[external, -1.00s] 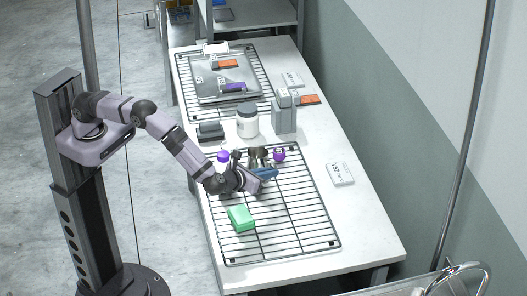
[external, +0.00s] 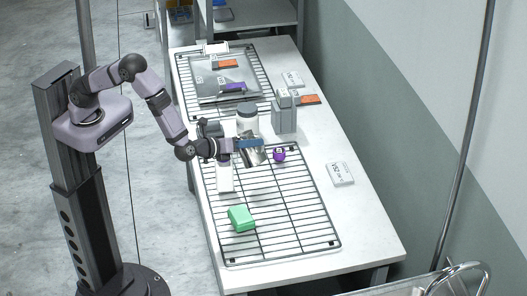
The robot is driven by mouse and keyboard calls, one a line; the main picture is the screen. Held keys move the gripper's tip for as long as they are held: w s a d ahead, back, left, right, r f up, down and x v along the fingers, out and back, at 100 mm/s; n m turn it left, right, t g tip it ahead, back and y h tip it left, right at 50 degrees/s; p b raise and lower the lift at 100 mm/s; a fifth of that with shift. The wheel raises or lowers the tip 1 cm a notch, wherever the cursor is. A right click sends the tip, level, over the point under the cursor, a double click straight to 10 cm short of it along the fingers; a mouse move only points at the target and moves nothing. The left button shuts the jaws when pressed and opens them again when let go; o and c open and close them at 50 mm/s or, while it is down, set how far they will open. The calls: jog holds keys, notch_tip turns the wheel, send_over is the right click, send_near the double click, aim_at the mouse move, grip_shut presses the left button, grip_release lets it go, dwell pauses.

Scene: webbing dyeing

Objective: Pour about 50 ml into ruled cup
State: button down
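My gripper (external: 250,144), with blue fingers, is over the back end of the near wire rack. A shiny steel vessel (external: 252,157) is right at the fingers. It looks tilted and held by them, though the contact is small in the picture. A white bottle (external: 225,180) stands at the rack's left edge, with its top hidden behind my wrist. A small purple item (external: 279,155) is just right of the steel vessel. I cannot make out a ruled cup or any liquid; the area under the vessel is partly hidden.
A green block (external: 241,217) lies on the near rack (external: 285,215), whose front is otherwise clear. A dark-lidded white jar (external: 247,121) and a grey container (external: 284,115) stand behind. A white label card (external: 340,174) lies on the right of the table.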

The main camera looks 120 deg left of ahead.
aim_at(246, 151)
jog(key=s+r+n, duration=0.1)
jog(key=r+n+t, duration=0.1)
jog(key=s+r+n, duration=0.1)
jog(key=shift+s+a+r+t+y, duration=0.25)
jog(key=shift+s+a+t+y, duration=0.05)
jog(key=shift+s, duration=0.05)
jog(key=shift+s+f+b, duration=0.25)
jog(key=shift+f+b, duration=0.05)
jog(key=shift+b, duration=0.05)
jog(key=shift+s+a+n+t+y+b, duration=0.15)
jog(key=shift+s+n+t+y+b, duration=0.25)
jog(key=shift+s+n, duration=0.4)
jog(key=shift+s+f+n+b, duration=0.15)
jog(key=shift+s+n+b, duration=0.2)
jog(key=shift+n+b, duration=0.25)
jog(key=shift+s+a+r+n+t+b, duration=0.1)
jog(key=shift+s+r+n+t+b, duration=0.1)
jog(key=shift+s+b, duration=0.25)
jog(key=shift+s+a+r+n+t+b, duration=0.1)
jog(key=shift+s+n+b, duration=0.15)
jog(key=shift+b, duration=0.25)
jog(key=shift+s+a+r+n+y+b, duration=0.15)
jog(key=shift+s+n+y+b, duration=0.15)
jog(key=shift+s+b, duration=0.5)
jog(key=shift+s+r+n+b, duration=0.15)
jog(key=shift+n+b, duration=0.1)
jog(key=shift+b, duration=0.75)
